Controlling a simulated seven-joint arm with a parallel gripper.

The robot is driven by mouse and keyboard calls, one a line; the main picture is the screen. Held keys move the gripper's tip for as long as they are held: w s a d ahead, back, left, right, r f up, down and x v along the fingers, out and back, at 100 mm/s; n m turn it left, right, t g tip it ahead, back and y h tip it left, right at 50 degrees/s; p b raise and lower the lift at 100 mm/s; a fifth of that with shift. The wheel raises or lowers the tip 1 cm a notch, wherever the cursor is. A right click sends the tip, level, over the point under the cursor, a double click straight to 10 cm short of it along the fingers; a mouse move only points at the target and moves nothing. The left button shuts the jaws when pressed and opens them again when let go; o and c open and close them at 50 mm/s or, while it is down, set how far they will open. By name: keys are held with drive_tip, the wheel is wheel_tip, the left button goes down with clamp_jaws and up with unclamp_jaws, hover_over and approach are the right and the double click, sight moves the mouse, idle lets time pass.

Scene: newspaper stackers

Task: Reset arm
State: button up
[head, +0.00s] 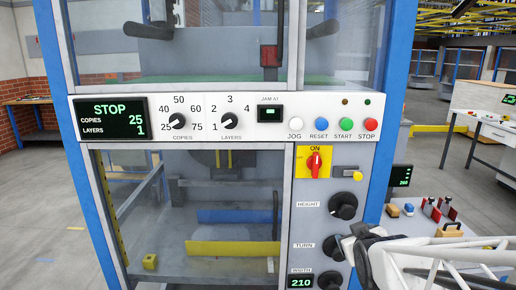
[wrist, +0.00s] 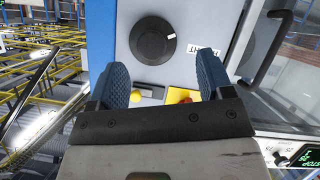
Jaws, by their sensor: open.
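My gripper (wrist: 162,68) is open and empty in the wrist view, its two blue ribbed fingers spread wide apart. Beyond the fingers is the black HEIGHT knob (wrist: 155,40), seen upside down and not gripped. The same HEIGHT knob shows in the head view (head: 343,205) on the grey control panel. In the head view my pale arm comes in from the lower right, and its end partly covers the panel near the TURN knob (head: 332,246). The fingers are hard to make out there.
Above the HEIGHT knob are a red switch (head: 315,163) on a yellow plate and a yellow-tipped lever (head: 357,175). A display (head: 109,117) reads STOP, copies 25, layers 1. A bench with tools (head: 440,222) stands at the right, close to my arm.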

drive_tip(key=s+a+r+m+g, duration=0.1)
drive_tip(key=s+g, duration=0.2)
drive_tip(key=s, duration=0.3)
drive_tip(key=s+a+r+m+g, duration=0.1)
drive_tip(key=s+a+g, duration=0.1)
drive_tip(key=s+g, duration=0.2)
drive_tip(key=s+a+r+m+g+y, duration=0.1)
drive_tip(key=s+a+g, duration=0.1)
drive_tip(key=s, duration=0.8)
drive_tip(key=shift+s+a+m+g, duration=0.25)
drive_tip(key=shift+m+g, duration=0.05)
drive_tip(key=shift+g, duration=0.4)
